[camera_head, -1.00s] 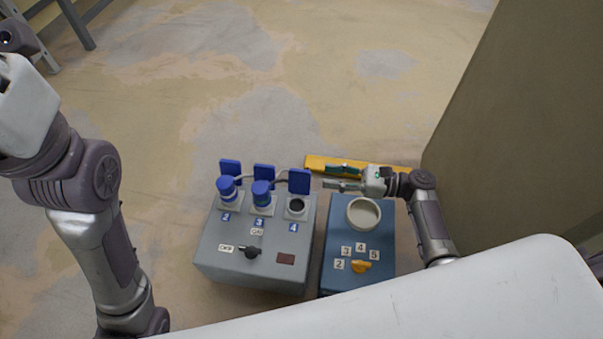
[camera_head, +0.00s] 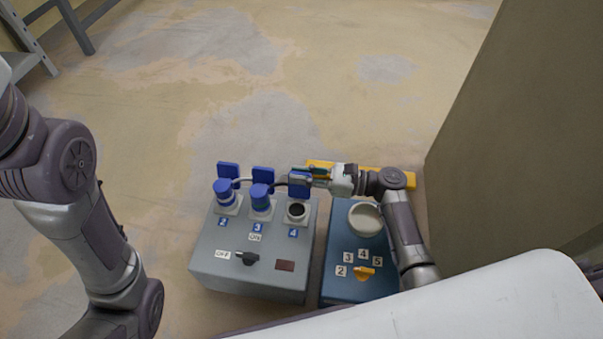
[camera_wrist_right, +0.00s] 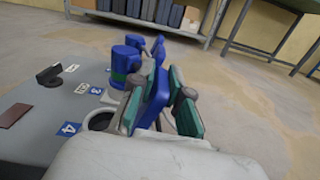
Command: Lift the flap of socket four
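Socket four (camera_head: 297,211) is the rightmost socket on the grey box, above the blue "4" label. Its dark round hole is uncovered and empty. Its blue flap (camera_head: 299,191) stands raised behind the hole. My right gripper (camera_head: 304,176) reaches in from the right at the flap. In the right wrist view the flap (camera_wrist_right: 154,98) stands between the two green-padded fingers, with a narrow gap visible on the right finger's side. The gripper looks open around the flap; contact on the left finger's side is unclear. My left arm shows at the left, with its gripper out of view.
Sockets two (camera_head: 227,195) and three (camera_head: 262,200) hold blue plugs with raised flaps behind them. The grey box (camera_head: 215,265) has a black switch (camera_head: 246,258). A wall (camera_head: 500,130) rises at the right.

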